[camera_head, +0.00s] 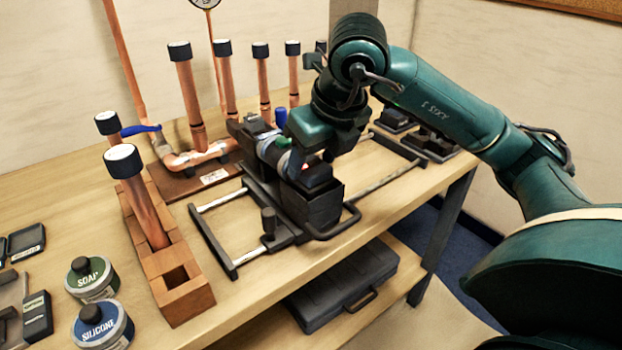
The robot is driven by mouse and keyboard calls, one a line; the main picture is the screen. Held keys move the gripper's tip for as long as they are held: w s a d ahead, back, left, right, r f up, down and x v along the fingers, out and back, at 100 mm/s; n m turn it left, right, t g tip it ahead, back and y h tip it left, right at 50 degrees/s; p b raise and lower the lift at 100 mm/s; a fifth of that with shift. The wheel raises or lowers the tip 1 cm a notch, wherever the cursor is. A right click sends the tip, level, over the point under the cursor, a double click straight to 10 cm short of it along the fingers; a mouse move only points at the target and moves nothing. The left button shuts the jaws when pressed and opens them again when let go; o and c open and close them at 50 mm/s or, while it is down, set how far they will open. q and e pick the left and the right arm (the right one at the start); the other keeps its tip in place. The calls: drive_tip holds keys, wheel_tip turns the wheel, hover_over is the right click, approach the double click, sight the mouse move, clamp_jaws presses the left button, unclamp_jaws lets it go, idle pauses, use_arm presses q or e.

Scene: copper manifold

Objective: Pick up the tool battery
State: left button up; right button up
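A dark block that looks like the tool battery (316,178) sits at the near end of a dark power tool (272,152) in a black cradle (310,205) on the bench. A bit of red shows beside the block. My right gripper (308,155) reaches down from above, right over the tool's near end and close to this block. Its fingertips are largely hidden among the dark parts, so I cannot tell whether they touch the block or how far apart they are. My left gripper is not in view.
A metal-railed frame surrounds the cradle on the wooden bench (235,290). Capped copper pipes (188,95) stand behind, and a wooden rack (180,285) is at left. Soap (95,283) and silicone (105,328) tins stand front left. Black blocks (397,117) lie back right.

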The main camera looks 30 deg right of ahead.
drive_tip(key=c, duration=0.6)
drive_tip(key=shift+r, duration=0.15)
